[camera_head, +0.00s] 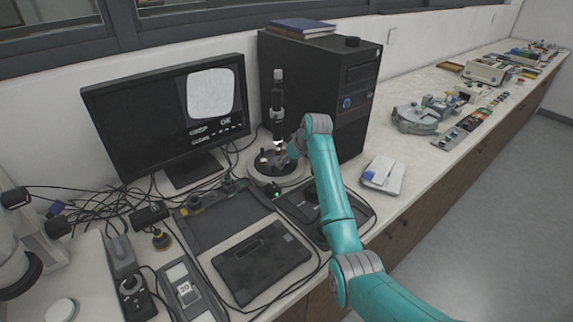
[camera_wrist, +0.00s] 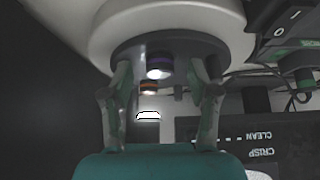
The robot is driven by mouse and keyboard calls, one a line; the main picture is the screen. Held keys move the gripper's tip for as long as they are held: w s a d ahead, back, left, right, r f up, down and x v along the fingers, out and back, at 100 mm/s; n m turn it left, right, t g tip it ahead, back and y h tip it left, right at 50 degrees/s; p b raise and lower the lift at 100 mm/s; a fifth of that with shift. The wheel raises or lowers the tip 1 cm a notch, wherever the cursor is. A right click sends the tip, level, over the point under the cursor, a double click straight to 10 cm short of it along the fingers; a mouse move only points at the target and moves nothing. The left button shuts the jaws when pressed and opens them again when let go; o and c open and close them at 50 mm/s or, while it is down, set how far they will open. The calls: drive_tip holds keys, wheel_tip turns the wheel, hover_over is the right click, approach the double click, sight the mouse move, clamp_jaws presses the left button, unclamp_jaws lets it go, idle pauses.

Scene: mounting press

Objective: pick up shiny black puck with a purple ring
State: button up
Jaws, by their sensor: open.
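The shiny black puck with a purple ring (camera_wrist: 160,65) shows in the wrist view at the dark round stage, between the fingertips of my gripper (camera_wrist: 161,78). My gripper is open, one finger on each side, and I see no clear contact with the puck. In the head view my gripper (camera_head: 287,156) is at the round stage (camera_head: 262,172) under the upright black microscope column (camera_head: 278,100). The small pieces there are too small to tell apart.
A monitor (camera_head: 150,115) stands left of the stage and a black computer tower (camera_head: 300,70) behind it. A dark tray (camera_head: 225,215), a black tablet-like panel (camera_head: 262,262) and cables lie in front.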

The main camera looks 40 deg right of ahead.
drive_tip(key=shift+w+f, duration=0.15)
drive_tip(key=shift+f, duration=0.05)
drive_tip(key=c, duration=1)
drive_tip(key=shift+r, duration=0.1)
drive_tip(key=shift+c, duration=0.2)
